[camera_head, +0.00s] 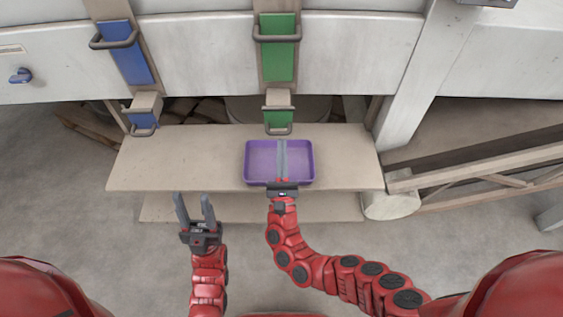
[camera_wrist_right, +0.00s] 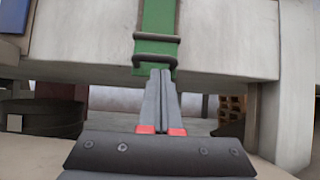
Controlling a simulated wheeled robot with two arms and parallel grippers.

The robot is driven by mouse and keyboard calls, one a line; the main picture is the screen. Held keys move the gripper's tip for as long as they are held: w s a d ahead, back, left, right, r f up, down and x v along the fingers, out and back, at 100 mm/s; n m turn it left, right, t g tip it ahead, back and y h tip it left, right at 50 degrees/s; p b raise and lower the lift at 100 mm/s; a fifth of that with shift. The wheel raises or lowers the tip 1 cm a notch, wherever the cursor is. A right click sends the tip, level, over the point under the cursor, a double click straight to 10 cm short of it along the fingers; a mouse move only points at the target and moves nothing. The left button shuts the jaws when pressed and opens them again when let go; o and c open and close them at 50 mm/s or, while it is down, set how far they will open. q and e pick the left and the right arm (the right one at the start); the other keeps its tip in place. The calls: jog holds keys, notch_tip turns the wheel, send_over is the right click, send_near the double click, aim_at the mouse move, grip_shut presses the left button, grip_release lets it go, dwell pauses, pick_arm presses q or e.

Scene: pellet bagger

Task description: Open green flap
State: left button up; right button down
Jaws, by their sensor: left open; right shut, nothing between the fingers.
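A tall green panel (camera_head: 280,60) with a grey bar handle is on the machine's front. Below it, a small green flap (camera_head: 279,118) with a grey handle hangs at the end of a beige chute. My right gripper (camera_head: 282,143) is shut and empty, over the purple tray and pointing at the small flap. In the right wrist view its fingertips (camera_wrist_right: 160,72) appear at the small flap's handle (camera_wrist_right: 155,59); I cannot tell whether they touch. The fingers and handle partly cover the small flap there. My left gripper (camera_head: 193,197) is open and empty, in front of the bench.
The purple tray (camera_head: 249,165) sits on a beige bench (camera_head: 170,170) under the green chute. To the left are a blue panel (camera_head: 130,60) and a small blue flap (camera_head: 144,120) with handles. A wooden rail (camera_head: 460,170) and white post stand at right.

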aim_at(281, 119)
jog(key=shift+x, duration=1.5)
jog(key=p, duration=0.3)
jog(key=shift+s+r+g, duration=0.2)
jog(key=shift+r+g, duration=0.2)
notch_tip(281, 119, up, 9)
jog(key=s+g+p, duration=0.2)
jog(key=g+p, duration=0.6)
jog(key=p, duration=1.9)
jog(key=shift+s+f+g, duration=0.2)
jog(key=shift+s+g, duration=0.1)
jog(key=shift+s, duration=0.05)
jog(key=shift+r, duration=0.1)
jog(key=shift+r, duration=0.15)
